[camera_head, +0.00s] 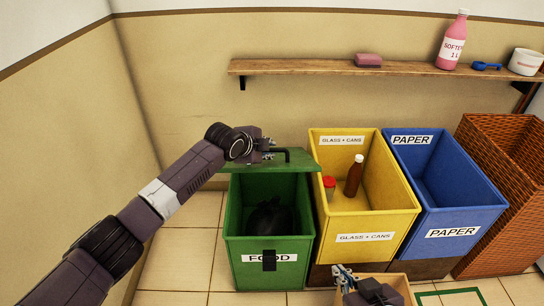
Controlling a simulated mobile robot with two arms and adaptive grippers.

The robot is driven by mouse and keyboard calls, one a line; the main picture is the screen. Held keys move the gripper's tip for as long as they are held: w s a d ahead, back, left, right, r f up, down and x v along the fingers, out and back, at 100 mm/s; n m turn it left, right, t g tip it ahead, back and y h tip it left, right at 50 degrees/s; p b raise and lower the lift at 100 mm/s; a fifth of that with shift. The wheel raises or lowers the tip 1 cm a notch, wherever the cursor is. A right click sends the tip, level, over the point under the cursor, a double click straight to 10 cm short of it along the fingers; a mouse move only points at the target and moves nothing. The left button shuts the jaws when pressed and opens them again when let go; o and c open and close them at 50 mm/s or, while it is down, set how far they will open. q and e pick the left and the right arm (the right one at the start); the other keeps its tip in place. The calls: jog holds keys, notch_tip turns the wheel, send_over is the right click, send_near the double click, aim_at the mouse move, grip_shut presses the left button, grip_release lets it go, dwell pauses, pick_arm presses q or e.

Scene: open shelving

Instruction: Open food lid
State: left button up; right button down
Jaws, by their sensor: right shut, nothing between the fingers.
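The green food bin (235,225) stands left of the other bins, with a white FOOD label on its front. Its green lid (305,163) is up at the back, and the bin's top is open. A dark bag (270,217) lies inside. A black handle (286,153) shows on the lid. My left gripper (270,149) is at this handle; whether its fingers are closed on it is too small to tell. My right gripper (343,273) is low in front of the yellow bin, shut and empty.
A yellow glass and cans bin (395,190) holds a brown bottle (354,175) and a red-capped jar (329,187). A blue paper bin (470,195) and a wicker basket (497,200) stand to the right. A wooden shelf (310,68) runs above. Left floor is clear.

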aim_at(257, 166)
dwell(0.3)
pick_arm(q)
jog(key=p+v, duration=0.2)
jog(key=p, duration=0.2)
jog(key=shift+a+r, duration=0.1)
jog(key=shift+r, duration=0.15)
jog(key=p+v, duration=0.6)
jog(key=p, duration=0.2)
jog(key=shift+s+a+p, duration=0.15)
jog(key=shift+s+p, duration=0.15)
jog(key=shift+p, duration=0.05)
dwell(0.4)
jog(key=shift+p, duration=0.35)
